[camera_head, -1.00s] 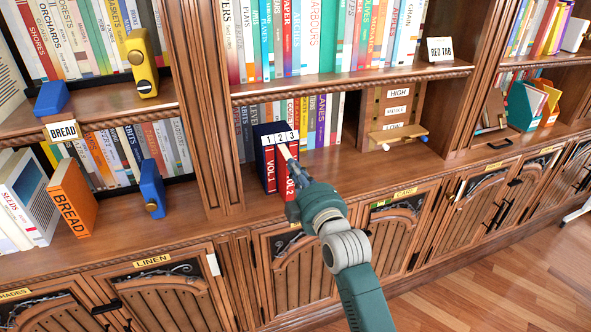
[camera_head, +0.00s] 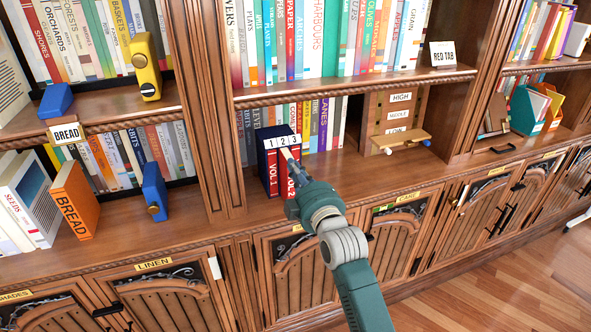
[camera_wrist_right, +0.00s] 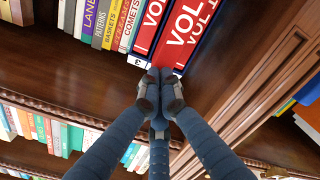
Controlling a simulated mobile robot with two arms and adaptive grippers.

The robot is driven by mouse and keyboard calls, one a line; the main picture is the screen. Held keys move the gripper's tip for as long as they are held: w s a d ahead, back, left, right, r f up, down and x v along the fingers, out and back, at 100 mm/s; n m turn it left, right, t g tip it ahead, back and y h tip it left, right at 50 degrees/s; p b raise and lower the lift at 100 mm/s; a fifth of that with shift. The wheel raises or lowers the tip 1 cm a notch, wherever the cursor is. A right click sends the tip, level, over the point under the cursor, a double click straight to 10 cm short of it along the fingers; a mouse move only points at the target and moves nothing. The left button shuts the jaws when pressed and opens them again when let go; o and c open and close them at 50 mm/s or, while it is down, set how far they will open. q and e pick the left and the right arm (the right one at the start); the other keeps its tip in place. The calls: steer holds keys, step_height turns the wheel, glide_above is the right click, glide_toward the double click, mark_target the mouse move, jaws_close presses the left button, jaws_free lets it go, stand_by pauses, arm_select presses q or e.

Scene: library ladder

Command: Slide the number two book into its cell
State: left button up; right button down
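The dark blue book holder (camera_head: 262,155) stands on the lower shelf, with labels 1, 2 and 3 along its top. The red VOL 1 book (camera_head: 272,176) stands in the left cell. The red VOL 2 book (camera_head: 291,178) stands beside it and sticks out in front. My left gripper is out of view.
A wooden stand (camera_head: 400,140) with HIGH and MIDDLE labels is right of the holder. Shelf uprights (camera_head: 205,110) flank the bay. An orange BREAD book (camera_head: 74,200) and a blue block (camera_head: 154,190) stand to the left. The shelf front right of my gripper is clear.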

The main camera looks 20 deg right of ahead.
steer(key=shift+w+b, duration=0.55)
steer(key=shift+w, duration=2.4)
stand_by(0.4)
steer(key=shift+s+r+p, duration=0.1)
steer(key=shift+s+p, duration=0.45)
steer(key=shift+p, duration=0.2)
steer(key=shift+s+p, duration=0.55)
steer(key=shift+s, duration=0.4)
glide_toward(288, 155)
steer(key=s, duration=0.4)
steer(key=shift+s, duration=0.4)
